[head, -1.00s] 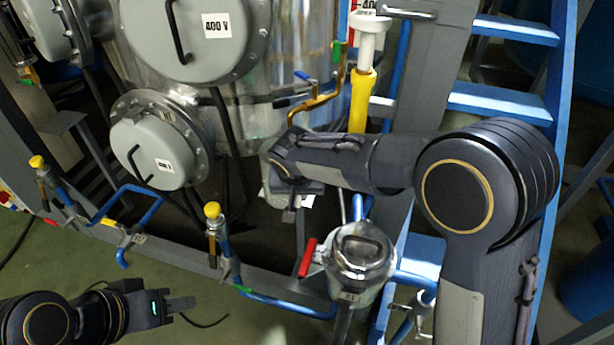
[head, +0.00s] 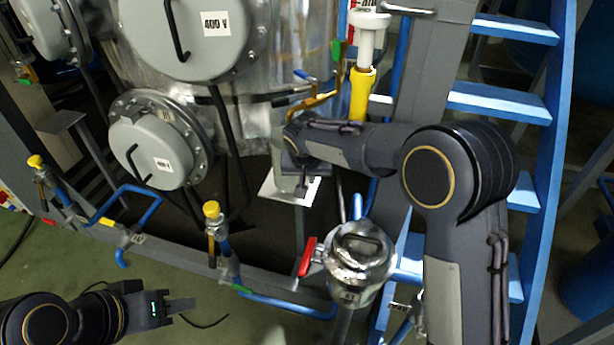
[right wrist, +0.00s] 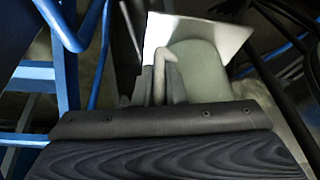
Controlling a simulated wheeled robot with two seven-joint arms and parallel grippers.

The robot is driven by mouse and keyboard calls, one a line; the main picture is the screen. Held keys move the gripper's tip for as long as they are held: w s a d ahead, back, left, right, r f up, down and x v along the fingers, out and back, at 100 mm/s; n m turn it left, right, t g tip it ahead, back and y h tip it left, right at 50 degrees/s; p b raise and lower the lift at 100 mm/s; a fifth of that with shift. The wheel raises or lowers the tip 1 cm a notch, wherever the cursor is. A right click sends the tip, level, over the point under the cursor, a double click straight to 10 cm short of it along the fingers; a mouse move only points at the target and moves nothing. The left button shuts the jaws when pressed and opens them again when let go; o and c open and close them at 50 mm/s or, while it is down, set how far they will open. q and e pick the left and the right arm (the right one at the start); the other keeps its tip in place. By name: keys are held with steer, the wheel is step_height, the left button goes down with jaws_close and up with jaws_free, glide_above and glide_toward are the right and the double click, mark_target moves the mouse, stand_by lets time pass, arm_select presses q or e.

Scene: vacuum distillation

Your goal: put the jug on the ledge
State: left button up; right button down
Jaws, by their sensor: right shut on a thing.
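The jug (head: 281,150) is grey-green and stands about upright in the head view, partly hidden by my right gripper. My right gripper (head: 299,178) is shut on it from the right. In the right wrist view the jug (right wrist: 198,62) and its curved handle (right wrist: 168,72) show just beyond the gripper's dark body. The ledge, a white square plate (head: 275,191), lies at the jug's foot; it also shows in the right wrist view (right wrist: 168,32). I cannot tell whether the jug touches it. My left gripper (head: 182,306) is at lower left, away from both, seen edge-on.
A metal vessel with a red-handled valve (head: 357,262) stands in front of the plate. A yellow-and-white post (head: 362,90) and blue ladder (head: 500,98) are to the right. Grey flanged covers (head: 158,150) are to the left. Blue pipes with yellow caps (head: 211,210) line the frame.

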steer(key=c, duration=1.5)
jaws_free()
steer(key=shift+f, duration=0.1)
steer(key=shift+r, duration=0.35)
steer(key=p+v, duration=0.2)
steer(key=v, duration=0.9)
steer(key=shift+s+r+p, duration=0.2)
steer(key=shift+r+p, duration=0.1)
